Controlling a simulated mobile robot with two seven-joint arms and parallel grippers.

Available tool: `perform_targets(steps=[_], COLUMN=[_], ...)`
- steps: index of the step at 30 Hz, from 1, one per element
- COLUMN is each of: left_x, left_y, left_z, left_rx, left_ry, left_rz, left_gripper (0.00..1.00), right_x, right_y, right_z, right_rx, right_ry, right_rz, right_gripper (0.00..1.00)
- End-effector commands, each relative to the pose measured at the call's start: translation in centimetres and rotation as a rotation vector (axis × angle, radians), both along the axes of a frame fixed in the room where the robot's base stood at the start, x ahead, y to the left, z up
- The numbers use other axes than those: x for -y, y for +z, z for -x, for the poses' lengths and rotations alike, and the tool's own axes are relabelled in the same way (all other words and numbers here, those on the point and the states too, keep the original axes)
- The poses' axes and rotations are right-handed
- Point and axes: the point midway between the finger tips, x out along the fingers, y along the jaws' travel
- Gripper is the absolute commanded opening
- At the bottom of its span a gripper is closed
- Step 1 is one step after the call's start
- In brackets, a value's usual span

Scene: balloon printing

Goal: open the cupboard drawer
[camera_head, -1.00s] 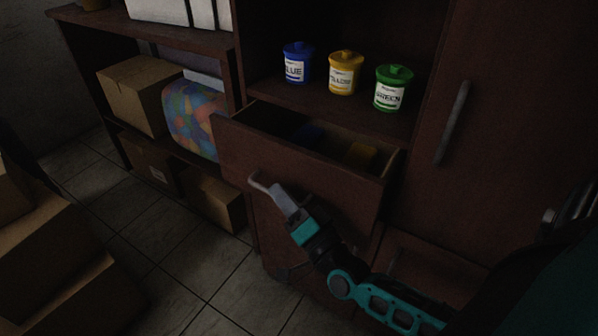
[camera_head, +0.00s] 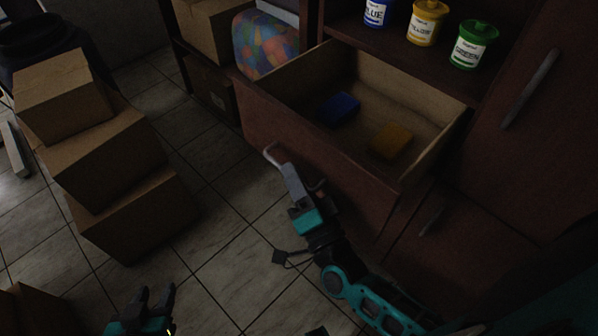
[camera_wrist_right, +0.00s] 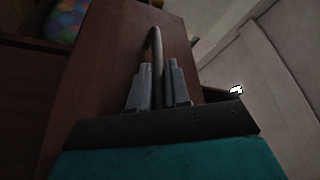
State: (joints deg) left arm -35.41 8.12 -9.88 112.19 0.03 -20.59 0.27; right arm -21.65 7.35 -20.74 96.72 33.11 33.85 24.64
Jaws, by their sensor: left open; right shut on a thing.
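The cupboard drawer (camera_head: 335,187) is pulled well out, so its inside shows. A blue block (camera_head: 340,107) and a yellow block (camera_head: 391,141) lie on its floor. My right gripper (camera_head: 287,172) is at the drawer's front and is shut on the drawer handle (camera_head: 270,153). In the right wrist view the handle (camera_wrist_right: 154,48) rises from between the fingers (camera_wrist_right: 160,85), in front of the drawer's brown face (camera_wrist_right: 115,60). My left gripper (camera_head: 156,296) is low at the left, open and empty, away from the drawer.
Blue, yellow and green labelled jars (camera_head: 427,22) stand on the shelf above the drawer. A closed cupboard door (camera_head: 540,110) is to the right. Stacked cardboard boxes (camera_head: 110,150) stand on the left. Bare tiled floor (camera_head: 225,215) lies between the boxes and the drawer.

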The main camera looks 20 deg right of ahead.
Motion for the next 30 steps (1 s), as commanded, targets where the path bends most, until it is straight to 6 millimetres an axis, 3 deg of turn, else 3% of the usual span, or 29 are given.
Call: perform_targets(steps=[7,8,14,30], left_x=[-0.01,-0.02,0.0,0.01], left_y=[-0.02,-0.02,0.15,0.17], left_z=[0.04,0.04,-0.02,-0.08], left_rx=[-0.001,-0.001,0.002,0.005], left_ry=[0.0,0.0,0.0,-0.001], left_rz=[0.0,0.0,0.0,0.001], left_gripper=[0.43,0.43,0.43,0.43], right_x=[-0.01,-0.01,0.01,-0.06], right_y=[0.0,0.0,0.0,-0.26], right_z=[0.01,0.01,0.0,-0.16], right_rx=[0.0,0.0,0.0,0.0], right_ry=[0.0,0.0,0.0,0.0], right_rz=[0.0,-0.001,-0.001,-0.001], right_gripper=[0.0,0.19,0.38,0.38])
